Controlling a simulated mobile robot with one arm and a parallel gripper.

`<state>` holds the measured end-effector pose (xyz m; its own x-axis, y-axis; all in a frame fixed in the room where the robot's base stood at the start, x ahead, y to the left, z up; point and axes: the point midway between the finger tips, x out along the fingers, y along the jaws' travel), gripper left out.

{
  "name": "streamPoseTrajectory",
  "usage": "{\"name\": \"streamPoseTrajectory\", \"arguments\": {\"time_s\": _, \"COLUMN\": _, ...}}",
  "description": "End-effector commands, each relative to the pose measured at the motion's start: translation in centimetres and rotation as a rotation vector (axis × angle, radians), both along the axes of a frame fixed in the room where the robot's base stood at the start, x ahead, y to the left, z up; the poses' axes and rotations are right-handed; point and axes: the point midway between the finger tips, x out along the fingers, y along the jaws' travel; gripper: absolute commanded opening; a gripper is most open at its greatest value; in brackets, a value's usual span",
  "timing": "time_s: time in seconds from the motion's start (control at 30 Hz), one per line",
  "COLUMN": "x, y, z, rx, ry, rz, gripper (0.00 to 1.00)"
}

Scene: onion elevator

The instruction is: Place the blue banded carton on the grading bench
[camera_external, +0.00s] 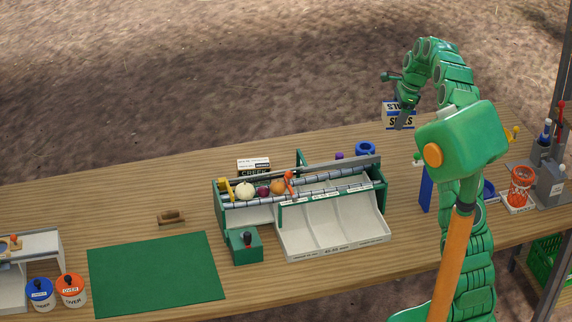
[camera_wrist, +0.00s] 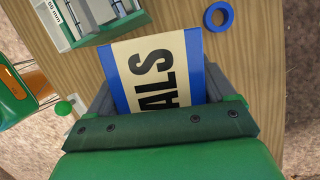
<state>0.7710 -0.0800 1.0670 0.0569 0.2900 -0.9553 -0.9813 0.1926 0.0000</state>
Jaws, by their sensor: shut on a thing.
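The blue banded carton (camera_external: 393,112), cream with dark lettering and blue bands, is held up near the bench's far edge in the external view. In the wrist view the carton (camera_wrist: 158,66) fills the space between the jaws, with "ALS" readable on its face. My gripper (camera_external: 406,108) is shut on it; in the wrist view the gripper (camera_wrist: 160,95) has a finger on each side. The wooden grading bench (camera_external: 330,145) lies below; I cannot tell the exact height of the carton over it.
A green roller sorter (camera_external: 222,206) with onions and white chutes stands mid-bench. A blue ring (camera_external: 366,149) and a white box (camera_external: 253,165) lie behind it. A green mat (camera_external: 155,272), brush (camera_external: 172,217) and two tubs (camera_external: 70,290) are left. An orange basket (camera_external: 521,184) stands right.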

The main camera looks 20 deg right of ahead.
Motion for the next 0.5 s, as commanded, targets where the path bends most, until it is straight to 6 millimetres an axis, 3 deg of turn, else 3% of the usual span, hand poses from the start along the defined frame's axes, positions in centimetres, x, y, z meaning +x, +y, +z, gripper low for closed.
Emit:
{"name": "streamPoseTrajectory", "arguments": {"time_s": 0.1, "x": 0.1, "y": 0.0, "z": 1.6, "rx": -0.001, "ry": -0.005, "rz": -0.001, "gripper": 0.41}}
{"name": "streamPoseTrajectory", "arguments": {"time_s": 0.5, "x": 0.6, "y": 7.7, "z": 1.6, "rx": -0.001, "ry": -0.003, "rz": 0.060, "gripper": 0.41}}
